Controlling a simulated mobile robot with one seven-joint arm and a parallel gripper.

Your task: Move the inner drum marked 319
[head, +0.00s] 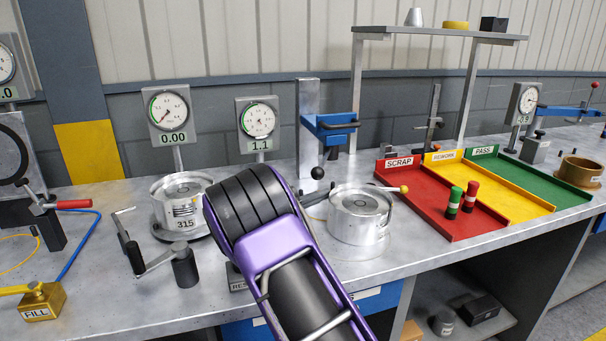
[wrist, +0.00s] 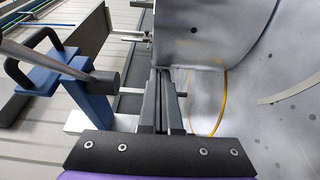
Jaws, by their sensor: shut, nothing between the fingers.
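No marking 319 is readable in either view. A silver drum marked 315 (head: 182,206) sits upright under the gauge reading 0.00. A second silver drum (head: 352,228) stands on the bench right of my arm, with no number showing on its visible side. My purple and black arm covers the bench between the two drums and hides my gripper in the head view. In the wrist view my gripper (wrist: 162,78) is shut and empty. A curved shiny metal surface (wrist: 195,28) is close by its tips; I cannot tell whether they touch.
A blue press (head: 330,125) stands behind my arm. Red scrap (head: 430,207), yellow rework (head: 508,198) and green pass (head: 535,178) trays lie at the right; two small cylinders stand in the red tray. A crank handle (head: 130,245) stands at the front left.

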